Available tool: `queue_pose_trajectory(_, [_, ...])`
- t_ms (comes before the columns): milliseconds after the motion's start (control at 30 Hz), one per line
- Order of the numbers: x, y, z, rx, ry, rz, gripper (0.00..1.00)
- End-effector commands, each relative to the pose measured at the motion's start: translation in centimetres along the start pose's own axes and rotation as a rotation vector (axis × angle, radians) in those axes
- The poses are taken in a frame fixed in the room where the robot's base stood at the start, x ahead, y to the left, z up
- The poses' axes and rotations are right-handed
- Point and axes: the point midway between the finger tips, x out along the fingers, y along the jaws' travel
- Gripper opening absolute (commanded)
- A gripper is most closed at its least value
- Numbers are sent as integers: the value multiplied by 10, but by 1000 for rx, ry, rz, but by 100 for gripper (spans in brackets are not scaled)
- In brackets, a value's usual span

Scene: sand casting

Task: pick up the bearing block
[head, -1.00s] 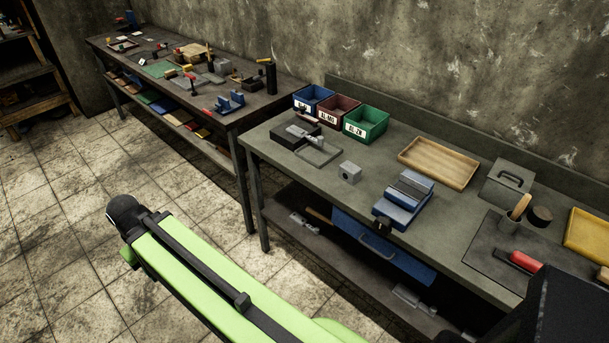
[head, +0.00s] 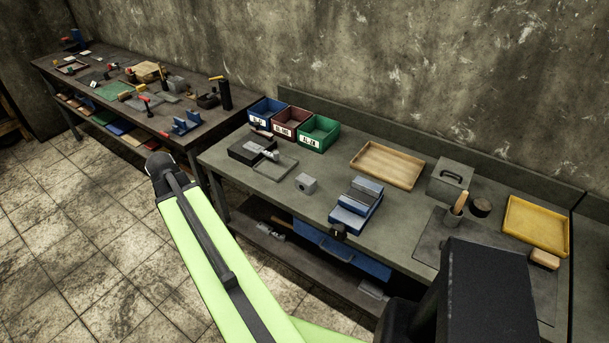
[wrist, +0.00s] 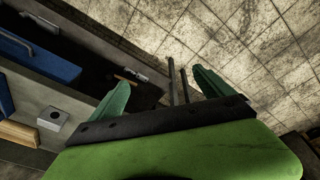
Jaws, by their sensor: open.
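The bearing block (head: 306,183), a small grey block with a round hole, sits on the near bench (head: 262,193) between a grey frame and a blue vise. A small grey block with a dark hole, which looks like it, also shows at the lower left in the wrist view (wrist: 52,118). My gripper (wrist: 163,90) is open in the wrist view, its two green fingers spread wide with nothing between them. It points over the floor beside the bench, apart from the block. The head view does not clearly show my fingertips.
The blue vise (head: 356,206) stands right of the block, the grey frame (head: 285,172) left of it. Behind are a green bin (head: 318,132) and a wooden tray (head: 380,183). A blue drawer (head: 345,250) is under the benchtop. Bare benchtop surrounds the block.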

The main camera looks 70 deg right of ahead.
Motion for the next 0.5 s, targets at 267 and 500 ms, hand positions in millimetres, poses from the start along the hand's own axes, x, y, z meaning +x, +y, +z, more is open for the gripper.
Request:
queue_pose_trajectory(267, [-44,273,-99,704,114,148,91])
queue_pose_trajectory(500, [-50,353,-101,898,154,192,91])
